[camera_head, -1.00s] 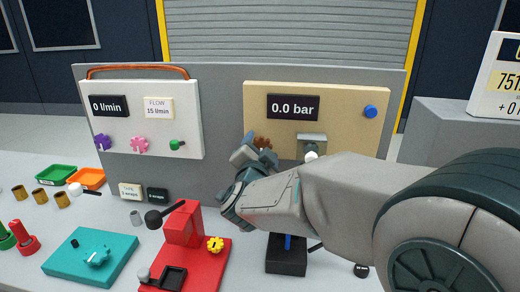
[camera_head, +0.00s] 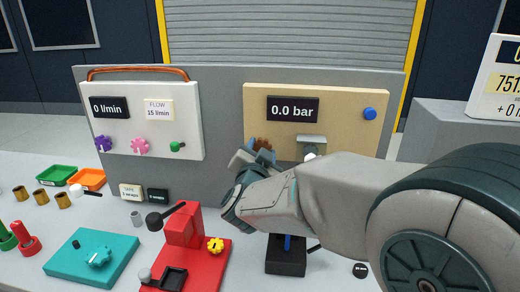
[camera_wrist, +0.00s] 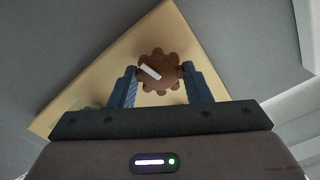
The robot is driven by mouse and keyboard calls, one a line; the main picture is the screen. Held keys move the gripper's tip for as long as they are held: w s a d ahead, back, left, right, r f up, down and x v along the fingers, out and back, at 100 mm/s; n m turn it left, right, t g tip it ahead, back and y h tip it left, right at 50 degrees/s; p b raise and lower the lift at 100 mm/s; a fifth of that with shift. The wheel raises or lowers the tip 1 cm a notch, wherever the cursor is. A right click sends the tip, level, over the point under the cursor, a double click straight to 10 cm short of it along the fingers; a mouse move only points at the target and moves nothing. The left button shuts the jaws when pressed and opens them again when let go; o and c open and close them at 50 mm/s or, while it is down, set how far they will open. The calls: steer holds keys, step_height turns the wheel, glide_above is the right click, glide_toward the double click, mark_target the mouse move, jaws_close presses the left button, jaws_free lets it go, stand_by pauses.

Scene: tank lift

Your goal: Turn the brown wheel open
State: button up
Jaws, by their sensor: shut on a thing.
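The brown wheel (camera_wrist: 159,72) is a scalloped knob with a white mark, on the tan panel (camera_head: 350,135). In the wrist view it sits between the two blue fingers of my gripper (camera_wrist: 158,80), which are shut on its sides. The white mark slants down to the right in that view. In the head view only the top of the brown wheel (camera_head: 262,144) shows, above my gripper (camera_head: 254,154), which hides the rest. The tan panel's display reads 0.0 bar.
A blue knob (camera_head: 369,114) and a grey bracket (camera_head: 312,143) are on the tan panel, right of the wheel. The white panel (camera_head: 180,105) at left reads 0 l/min. A red stand (camera_head: 186,228) and a teal base (camera_head: 75,262) are on the table below.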

steer(key=shift+a+n+p, duration=0.1)
steer(key=shift+n+p, duration=3.1)
steer(key=shift+n, duration=4.5)
steer(key=o, duration=1)
steer(key=s+a+b, duration=0.2)
steer(key=s+b, duration=0.1)
steer(key=s, duration=1)
steer(key=shift+s+a+b, duration=0.3)
steer(key=shift+a+b, duration=0.05)
